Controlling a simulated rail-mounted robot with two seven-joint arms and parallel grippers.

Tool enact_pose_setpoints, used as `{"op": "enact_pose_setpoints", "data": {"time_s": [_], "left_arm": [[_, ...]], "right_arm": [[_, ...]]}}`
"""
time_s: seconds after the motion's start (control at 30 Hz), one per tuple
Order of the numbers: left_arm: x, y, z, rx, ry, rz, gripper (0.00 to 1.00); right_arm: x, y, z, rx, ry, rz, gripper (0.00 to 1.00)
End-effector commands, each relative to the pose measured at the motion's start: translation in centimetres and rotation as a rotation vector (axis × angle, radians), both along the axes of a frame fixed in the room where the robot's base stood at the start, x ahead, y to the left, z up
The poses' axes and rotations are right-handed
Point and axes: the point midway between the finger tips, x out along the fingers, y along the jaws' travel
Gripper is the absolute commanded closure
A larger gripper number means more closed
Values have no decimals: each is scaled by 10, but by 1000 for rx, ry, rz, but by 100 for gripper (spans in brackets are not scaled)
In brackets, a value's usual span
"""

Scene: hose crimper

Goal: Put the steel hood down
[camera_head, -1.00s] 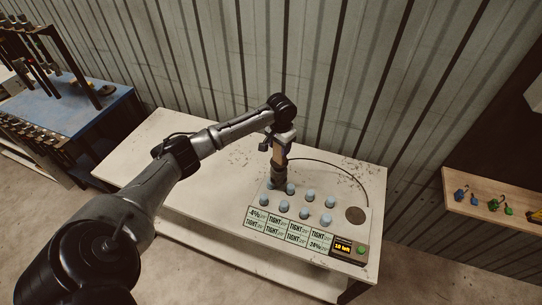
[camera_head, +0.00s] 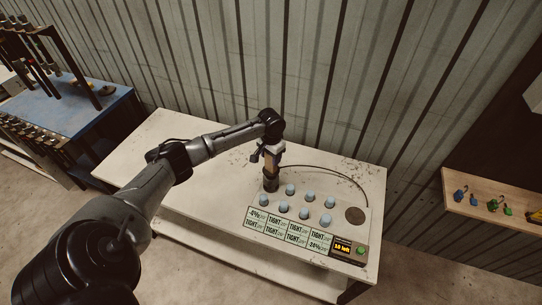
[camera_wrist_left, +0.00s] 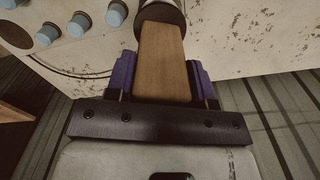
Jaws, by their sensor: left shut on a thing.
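The steel hood (camera_head: 271,184) is a dark metal cup with a wooden handle. In the head view it is upright at the back-left corner of the panel (camera_head: 352,228), at the left end of the back row of pale blue caps (camera_head: 290,189). I cannot tell whether its rim touches the panel. My left gripper (camera_head: 271,158) is shut on the wooden handle. In the left wrist view the handle (camera_wrist_left: 163,62) sits between the purple finger pads, and the hood's metal end (camera_wrist_left: 162,11) is partly cut off at the top. My right gripper is not in view.
Labels on the panel's front read mostly TIGHT, beside a small lit display (camera_head: 343,247) and a green button (camera_head: 361,250). A dark cable (camera_head: 345,175) arcs behind the panel. The white table (camera_head: 150,155) is bare on the left. A wooden shelf (camera_head: 478,185) holds small coloured parts at right.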

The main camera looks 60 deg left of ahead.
Motion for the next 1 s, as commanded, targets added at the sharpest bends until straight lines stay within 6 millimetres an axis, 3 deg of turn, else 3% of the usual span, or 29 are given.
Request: {"op": "enact_pose_setpoints", "data": {"time_s": [0.2, 0.23, 0.47, 0.77, 1.0], "left_arm": [[0, 0, -2, -1, -1, 1, 100], [0, 0, -3, 0, 0, 1, 49], [0, 0, -3, 0, 0, 0, 27], [0, 0, -1, 0, -1, 0, 26], [1, 0, 31, 1, -4, -1, 26]], "right_arm": [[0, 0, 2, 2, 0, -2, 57], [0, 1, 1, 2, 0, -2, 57], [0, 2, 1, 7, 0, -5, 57], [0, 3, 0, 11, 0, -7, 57], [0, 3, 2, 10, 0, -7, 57]]}}
